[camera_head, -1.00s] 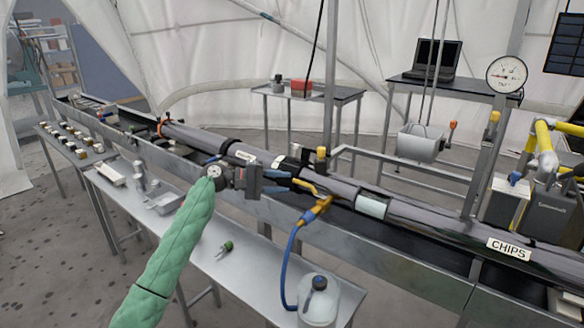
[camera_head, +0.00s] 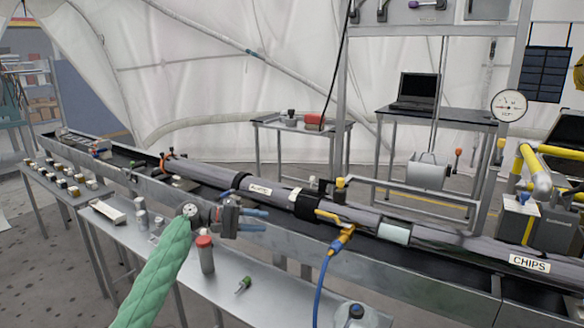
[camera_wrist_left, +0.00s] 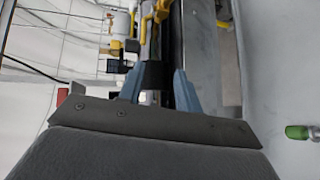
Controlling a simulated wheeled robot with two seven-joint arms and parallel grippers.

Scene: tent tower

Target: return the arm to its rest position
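My left arm, in a green sleeve, comes in from the lower left of the head view. Its left gripper (camera_head: 267,220) points right, with two blue fingers apart and nothing visible between them. It appears in front of the long trough, below the grey pipe (camera_head: 280,198) in the picture. In the left wrist view the gripper (camera_wrist_left: 159,68) also shows its fingers spread, with the dark pipe fittings beyond. My right gripper is not in view.
A red-capped cylinder (camera_head: 205,254) stands on the metal bench (camera_head: 180,262), close below my left wrist in the picture. A small green-tipped item (camera_head: 243,284) lies farther right. Small jars (camera_head: 62,183) stand at left.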

